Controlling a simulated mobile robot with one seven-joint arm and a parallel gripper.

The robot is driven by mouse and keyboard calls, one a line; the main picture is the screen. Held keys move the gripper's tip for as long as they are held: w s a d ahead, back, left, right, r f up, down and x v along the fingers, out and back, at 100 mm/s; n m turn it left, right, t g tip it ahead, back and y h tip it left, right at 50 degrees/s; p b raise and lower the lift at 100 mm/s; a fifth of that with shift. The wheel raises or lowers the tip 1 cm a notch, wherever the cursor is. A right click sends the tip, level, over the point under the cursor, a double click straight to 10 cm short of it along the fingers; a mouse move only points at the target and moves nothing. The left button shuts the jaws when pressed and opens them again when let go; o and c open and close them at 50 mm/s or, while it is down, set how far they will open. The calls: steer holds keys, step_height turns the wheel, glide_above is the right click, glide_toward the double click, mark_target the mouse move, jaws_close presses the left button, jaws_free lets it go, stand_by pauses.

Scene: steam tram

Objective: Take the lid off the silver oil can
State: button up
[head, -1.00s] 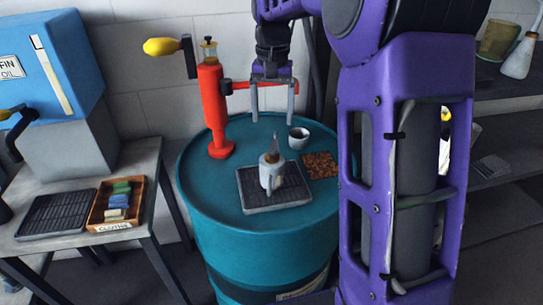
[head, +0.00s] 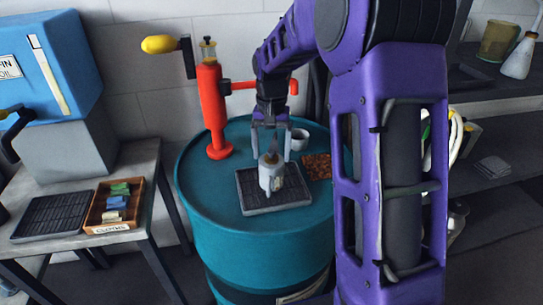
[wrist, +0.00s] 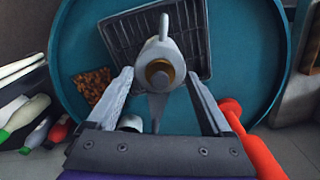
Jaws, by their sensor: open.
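The silver oil can (head: 270,179) stands upright on a dark ribbed drip tray (head: 283,205) on top of a teal drum (head: 208,190). Its top carries a brass-coloured collar (wrist: 160,73) and a pointed grey spout (wrist: 158,104). In the wrist view the can's handle (wrist: 163,25) points away from my gripper. My gripper (head: 271,158) is above the drum at the can's top, its fingers spread wide. In the wrist view my gripper (wrist: 160,78) has one finger on each side of the can's top, with gaps on both sides. Nothing is held.
A red pump (head: 212,110) stands on the drum's left, its red arm reaching behind my gripper. A small cup (head: 299,139) and a brown granular patch (head: 317,166) lie close behind and right of the can. A crate of cloths (head: 104,222) sits on the left table.

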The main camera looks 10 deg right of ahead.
jaws_close()
stand_by(0.3)
